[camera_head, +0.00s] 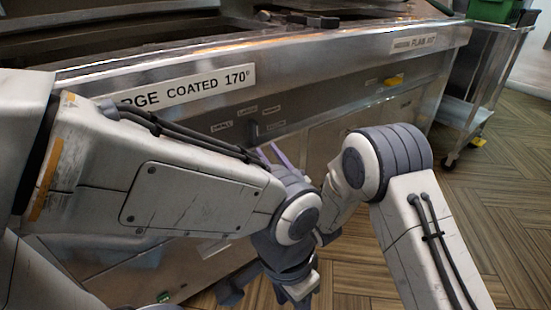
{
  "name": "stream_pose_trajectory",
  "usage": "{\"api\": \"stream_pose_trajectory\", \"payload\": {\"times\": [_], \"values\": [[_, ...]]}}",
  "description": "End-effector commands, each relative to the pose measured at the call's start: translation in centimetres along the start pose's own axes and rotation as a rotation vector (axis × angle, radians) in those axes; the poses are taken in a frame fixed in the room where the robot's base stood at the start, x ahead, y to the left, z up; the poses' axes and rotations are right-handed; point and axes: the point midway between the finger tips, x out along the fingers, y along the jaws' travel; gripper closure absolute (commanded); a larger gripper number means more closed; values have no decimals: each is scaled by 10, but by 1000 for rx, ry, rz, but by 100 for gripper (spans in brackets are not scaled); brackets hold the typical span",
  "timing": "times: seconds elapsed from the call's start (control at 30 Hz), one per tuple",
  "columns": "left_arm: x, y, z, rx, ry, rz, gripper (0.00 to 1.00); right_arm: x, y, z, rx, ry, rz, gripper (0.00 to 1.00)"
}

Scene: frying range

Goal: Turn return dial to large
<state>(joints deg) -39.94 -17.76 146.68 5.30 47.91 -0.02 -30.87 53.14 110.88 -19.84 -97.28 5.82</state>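The return dial (253,132) is a small dark knob on the fryer's steel front, below the "LARGE COATED 170°" sign. Small labels sit around it, with SMALL at the left, one above and one at the right. Two slim purple-grey fingers, which I take as my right gripper (272,155), show just below and right of the dial. A gap shows between them, and they appear apart from the knob. The rest of that gripper is hidden behind my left arm.
The fryer's steel front (330,75) runs across the view, with a "PLAIN" sign (413,43) and yellow tag at the right. A wheeled cart (470,110) with a green bin (492,10) stands beyond. The wood-patterned floor is clear at right.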

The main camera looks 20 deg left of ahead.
Motion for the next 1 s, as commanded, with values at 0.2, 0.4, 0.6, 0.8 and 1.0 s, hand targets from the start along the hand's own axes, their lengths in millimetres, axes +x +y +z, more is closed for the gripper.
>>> {"api": "stream_pose_trajectory", "payload": {"times": [0.2, 0.4, 0.6, 0.8, 1.0], "values": [[-7, 0, 0, 0, 0, 0, 50, -28, 0, 0, 1, -3, 1, 60], [-7, 0, 0, 0, 0, 0, 50, -34, 0, 1, 0, -1, 0, 60], [-7, 0, 0, 0, 0, 0, 50, -33, 0, 0, 0, -3, 1, 60], [-10, 1, 0, 0, 0, 0, 50, -20, 0, -3, -26, -135, 26, 60], [-14, 1, -1, 0, 0, 0, 50, -22, 2, -7, -60, -473, 104, 60]]}}
